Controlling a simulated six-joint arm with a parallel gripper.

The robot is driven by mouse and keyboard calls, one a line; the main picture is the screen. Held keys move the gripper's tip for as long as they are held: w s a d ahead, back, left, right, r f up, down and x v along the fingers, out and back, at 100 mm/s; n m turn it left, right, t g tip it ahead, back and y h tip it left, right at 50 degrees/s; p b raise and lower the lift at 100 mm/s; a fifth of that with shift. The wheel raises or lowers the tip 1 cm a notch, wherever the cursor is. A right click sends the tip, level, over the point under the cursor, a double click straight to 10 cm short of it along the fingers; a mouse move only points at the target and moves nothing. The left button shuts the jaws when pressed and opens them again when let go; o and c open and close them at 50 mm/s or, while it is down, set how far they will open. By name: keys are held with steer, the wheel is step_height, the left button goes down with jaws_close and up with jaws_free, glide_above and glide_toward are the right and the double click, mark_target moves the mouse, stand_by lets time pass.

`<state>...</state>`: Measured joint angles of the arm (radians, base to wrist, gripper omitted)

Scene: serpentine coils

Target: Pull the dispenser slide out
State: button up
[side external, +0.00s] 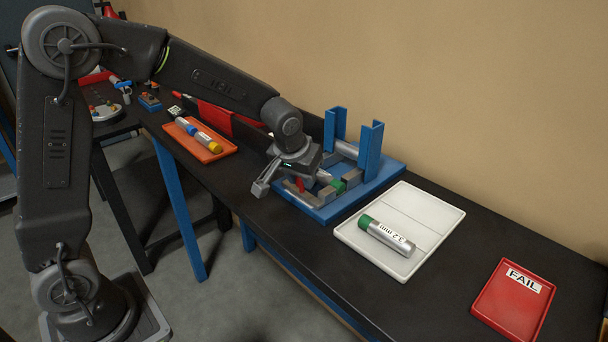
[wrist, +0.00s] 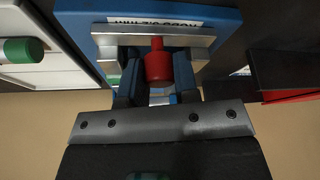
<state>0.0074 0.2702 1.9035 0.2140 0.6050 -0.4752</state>
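The dispenser (side external: 376,150) is a blue stand with two upright blue posts on a blue base (side external: 322,213). In the wrist view its label (wrist: 154,22) reads upside down, partly legible as a rods label. A red knob (wrist: 158,66) shows in front of a silver bracket-like part (wrist: 200,41), which looks like the slide. My gripper (wrist: 156,88) is over the front of the dispenser, with its dark fingers on either side of the red knob. Narrow gaps seem to show beside the knob, so the fingers look open around it. My gripper hides part of the slide in the side view.
A white tray (side external: 440,214) with a green-capped rod (side external: 388,236) stands right of the dispenser. A red FAIL tray (side external: 490,302) lies farther right. An orange tray (side external: 214,156) with rods lies to the left. The wall rises close behind the posts.

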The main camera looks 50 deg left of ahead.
steer(key=o, duration=0.5)
steer(key=shift+c, duration=0.2)
steer(key=v, duration=1.4)
steer(key=s+f+m+t+h, duration=0.1)
steer(key=s+f+m, duration=0.2)
steer(key=s, duration=1.6)
steer(key=shift+s+m, duration=0.25)
steer(key=shift+m, duration=0.05)
